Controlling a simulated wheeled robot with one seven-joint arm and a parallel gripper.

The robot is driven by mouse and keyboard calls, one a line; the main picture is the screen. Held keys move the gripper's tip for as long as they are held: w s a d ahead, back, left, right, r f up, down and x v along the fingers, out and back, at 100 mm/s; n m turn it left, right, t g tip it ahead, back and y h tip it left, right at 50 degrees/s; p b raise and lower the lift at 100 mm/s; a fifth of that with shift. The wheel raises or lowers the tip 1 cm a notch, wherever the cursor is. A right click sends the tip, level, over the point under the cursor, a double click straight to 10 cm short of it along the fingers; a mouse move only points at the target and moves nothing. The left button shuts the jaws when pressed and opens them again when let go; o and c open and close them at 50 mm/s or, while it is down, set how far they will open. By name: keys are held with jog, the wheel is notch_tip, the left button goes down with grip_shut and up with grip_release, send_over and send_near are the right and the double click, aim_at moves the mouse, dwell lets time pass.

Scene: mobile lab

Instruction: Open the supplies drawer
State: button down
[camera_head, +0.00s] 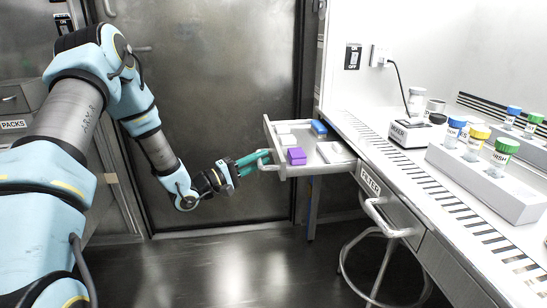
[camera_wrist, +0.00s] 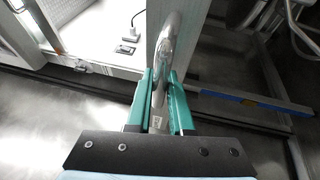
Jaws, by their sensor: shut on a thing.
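The supplies drawer (camera_head: 290,165) stands pulled out from the bench at the far end, with its inside showing. In it lie a purple box (camera_head: 296,156), a blue item (camera_head: 319,128) and white items. My gripper (camera_head: 250,162) has its teal fingers shut on the drawer's handle (camera_head: 264,158). In the wrist view, the teal fingers (camera_wrist: 160,105) lie on both sides of the metal handle bar (camera_wrist: 165,50), in front of the drawer's front panel. The drawer's own label does not show.
A second drawer labelled FILTER (camera_head: 390,203) is shut, nearer along the bench. A stool (camera_head: 385,255) stands under the bench. A mixer (camera_head: 415,130) and a rack (camera_head: 485,180) of capped tubes stand on top. A metal door (camera_head: 215,110) is behind my arm. The floor before it is clear.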

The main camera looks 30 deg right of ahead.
jog(key=shift+w+a, duration=0.15)
jog(key=shift+a, duration=0.25)
jog(key=c, duration=0.8)
grip_release()
jog(key=a+f, duration=0.2)
jog(key=a, duration=0.8)
jog(key=shift+a+b, duration=0.3)
jog(key=shift+b, duration=0.1)
